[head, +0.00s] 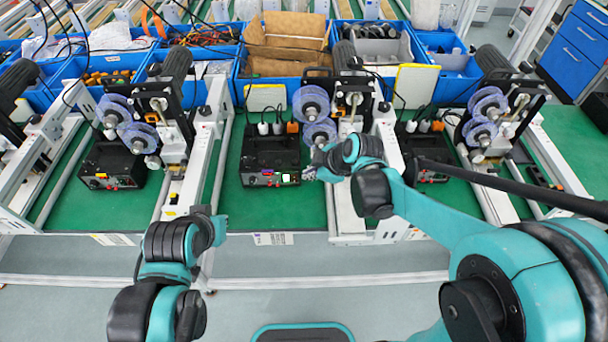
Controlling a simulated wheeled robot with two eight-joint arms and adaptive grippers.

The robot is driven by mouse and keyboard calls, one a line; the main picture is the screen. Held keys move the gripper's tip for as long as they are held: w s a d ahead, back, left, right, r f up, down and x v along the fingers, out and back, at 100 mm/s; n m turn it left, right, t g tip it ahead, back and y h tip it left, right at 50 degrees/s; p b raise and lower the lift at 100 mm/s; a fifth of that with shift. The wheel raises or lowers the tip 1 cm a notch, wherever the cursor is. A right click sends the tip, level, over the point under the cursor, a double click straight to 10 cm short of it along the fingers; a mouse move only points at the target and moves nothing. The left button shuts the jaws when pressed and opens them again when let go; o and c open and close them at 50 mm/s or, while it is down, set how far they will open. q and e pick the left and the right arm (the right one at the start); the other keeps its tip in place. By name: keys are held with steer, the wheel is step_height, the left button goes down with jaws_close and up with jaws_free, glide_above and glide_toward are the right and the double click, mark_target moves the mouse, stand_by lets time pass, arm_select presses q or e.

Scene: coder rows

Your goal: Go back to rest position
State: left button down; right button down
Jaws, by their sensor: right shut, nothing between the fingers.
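My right gripper (311,174) is shut and empty. It is at the right end of the middle black control box (270,163), close to its front panel with a lit green-white button. I cannot tell whether it touches the box or the machine beside it. My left arm comes up at the lower left, in front of the table edge. My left gripper (222,228) shows only as a small part at the end of that arm, and its fingers are not clear.
Coder machines with clear blue-tinted reels (310,104) stand in a row on the green table (225,195). Another control box (112,165) is at the left. Blue bins (218,67) line the back. White rails run between the stations. Floor in front of the table is open.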

steer(key=shift+w+r, duration=0.1)
stand_by(0.3)
steer(key=shift+d, duration=0.1)
steer(key=s+d+r+m+t+h+b, duration=0.1)
steer(key=s+d+m+h+b, duration=0.3)
steer(key=s+d+m, duration=1)
steer(key=s+m+t+h, duration=0.1)
steer(key=s+m, duration=0.1)
steer(key=shift+s, duration=0.35)
steer(key=shift+d, duration=0.1)
